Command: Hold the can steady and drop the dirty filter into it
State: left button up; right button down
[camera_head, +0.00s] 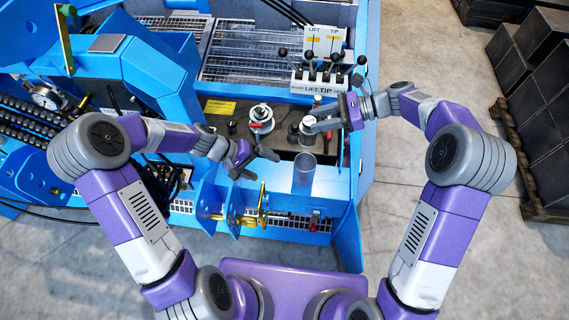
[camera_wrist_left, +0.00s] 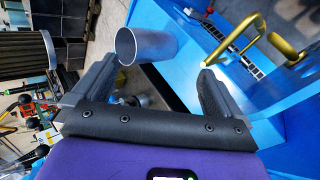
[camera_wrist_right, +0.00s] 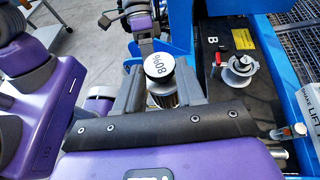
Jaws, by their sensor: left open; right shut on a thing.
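The can (camera_head: 304,172) is a plain grey metal cylinder standing upright at the front edge of the blue machine. It also shows in the left wrist view (camera_wrist_left: 152,46), just beyond the fingertips. My left gripper (camera_head: 254,164) is open and empty, to the left of the can and apart from it. My right gripper (camera_head: 318,124) is shut on a filter (camera_head: 307,136) behind the can. In the right wrist view the filter (camera_wrist_right: 161,92) has a pleated body and a white cap marked "80%". Whether its lower end is clear of the surface below cannot be told.
A housing with a white top and red part (camera_head: 261,118) stands left of the filter. Black-knobbed levers (camera_head: 322,75) rise behind. A brass handle (camera_head: 263,205) sticks up in front, near my left gripper. Stacked dark crates (camera_head: 540,80) stand far right. The floor between is clear.

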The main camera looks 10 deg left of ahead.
pick_arm(q)
jog(key=w+d+f+n+g+h, duration=0.1)
jog(key=w+d+f+n+h, duration=0.45)
jog(key=n, duration=0.85)
send_over(304, 170)
jog(key=s, duration=0.3)
jog(key=shift+y, duration=0.45)
jog(key=f, duration=0.6)
jog(key=shift+s, duration=0.2)
jog(key=c, duration=1)
jog(key=shift+o, duration=0.2)
jog(key=c, duration=0.7)
jog(key=shift+c, duration=0.2)
